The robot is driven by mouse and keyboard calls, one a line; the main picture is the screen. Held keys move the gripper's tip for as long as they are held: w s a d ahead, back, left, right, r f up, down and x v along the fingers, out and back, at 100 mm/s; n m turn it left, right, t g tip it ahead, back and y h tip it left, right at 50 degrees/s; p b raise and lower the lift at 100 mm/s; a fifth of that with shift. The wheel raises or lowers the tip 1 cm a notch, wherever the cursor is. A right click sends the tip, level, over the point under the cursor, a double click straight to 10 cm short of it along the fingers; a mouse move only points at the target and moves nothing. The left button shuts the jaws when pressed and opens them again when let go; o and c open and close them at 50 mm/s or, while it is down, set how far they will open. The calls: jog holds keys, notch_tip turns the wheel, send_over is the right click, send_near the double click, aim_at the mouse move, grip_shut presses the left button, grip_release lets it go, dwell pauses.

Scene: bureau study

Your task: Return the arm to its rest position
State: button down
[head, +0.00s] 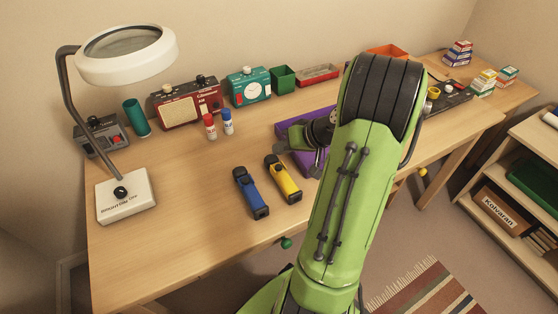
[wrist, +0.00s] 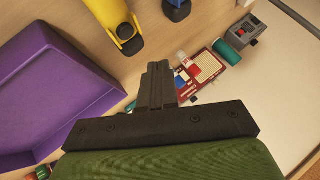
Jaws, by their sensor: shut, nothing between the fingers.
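My green arm reaches up over the desk's front edge in the head view and bends down at a dark elbow. My gripper (wrist: 158,72) shows in the wrist view with its two dark fingers together and nothing between them. In the head view the end of the arm is partly hidden behind the forearm, above the purple tray (wrist: 50,95). In the wrist view this tray lies left of the fingers, apart from them.
A yellow torch (head: 283,180) and a blue torch (head: 250,192) lie left of the arm. A magnifier lamp (head: 127,195) stands at the desk's left. Bare desk (head: 190,185) lies front left.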

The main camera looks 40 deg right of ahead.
notch_tip(320, 180, up, 2)
jog(key=shift+p, duration=0.5)
jog(key=s+a+r+n+g+p, duration=0.1)
jog(key=a+r+n+g+p, duration=0.4)
jog(key=a+r, duration=0.9)
jog(key=s+a+r+t+h+p, duration=0.1)
jog(key=s+a+r+p, duration=0.2)
jog(key=s, duration=0.4)
jog(key=s+a+r+t+h+p, duration=0.1)
jog(key=s+a+r+h+p, duration=0.1)
jog(key=s+a+r, duration=0.3)
jog(key=shift+s+a+r+p, duration=0.25)
jog(key=shift+s+a+p, duration=0.55)
jog(key=shift+s, duration=0.05)
